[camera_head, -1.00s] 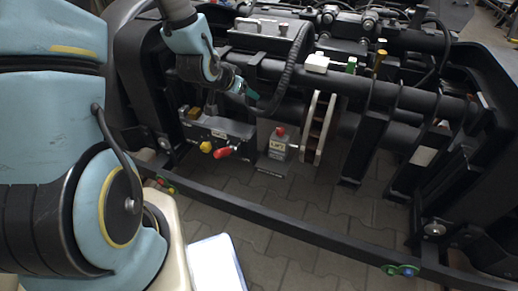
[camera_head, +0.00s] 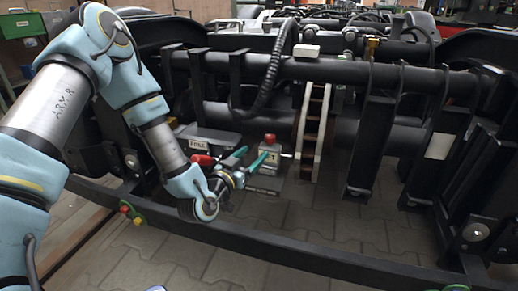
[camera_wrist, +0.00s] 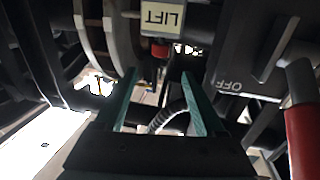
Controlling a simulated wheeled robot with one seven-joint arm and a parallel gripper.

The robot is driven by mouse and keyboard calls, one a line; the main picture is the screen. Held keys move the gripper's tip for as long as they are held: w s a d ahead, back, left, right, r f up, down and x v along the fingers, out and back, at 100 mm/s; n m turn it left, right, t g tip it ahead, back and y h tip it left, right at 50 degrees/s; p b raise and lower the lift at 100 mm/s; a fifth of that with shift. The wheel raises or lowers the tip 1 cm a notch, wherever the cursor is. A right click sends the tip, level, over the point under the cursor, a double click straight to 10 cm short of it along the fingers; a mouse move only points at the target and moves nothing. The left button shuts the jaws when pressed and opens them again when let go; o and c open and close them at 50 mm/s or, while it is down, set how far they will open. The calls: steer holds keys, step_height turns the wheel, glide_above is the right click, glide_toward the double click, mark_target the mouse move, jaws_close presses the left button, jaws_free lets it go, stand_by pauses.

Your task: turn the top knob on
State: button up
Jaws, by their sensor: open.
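In the head view, a dark control box (camera_head: 212,139) with a white label hangs at the front left of the bogie. A red knob (camera_head: 203,160) sticks out from its front; in the wrist view it is a red handle (camera_wrist: 303,140) at the right edge, beside the word OFF. Which knob is the top one I cannot tell. My gripper (camera_head: 250,157) is open and empty, its green fingers just right of the red knob and in front of a grey LIFT box (camera_head: 272,156). The wrist view shows my gripper (camera_wrist: 160,78) with an empty gap between its fingers.
The LIFT box has a red top (camera_head: 270,138); its label (camera_wrist: 162,16) is upside down in the wrist view. A black front bar (camera_head: 300,258) runs below my arm. A thick black hose (camera_head: 273,70) hangs above. Paved floor lies open beneath.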

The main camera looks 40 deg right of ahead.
mark_target(268, 139)
steer(key=b+x, duration=0.3)
steer(key=x, duration=0.6)
steer(key=shift+w+d, duration=0.1)
steer(key=shift+w, duration=0.05)
steer(key=shift+w+d, duration=0.15)
steer(key=shift+d, duration=0.4)
jaws_close()
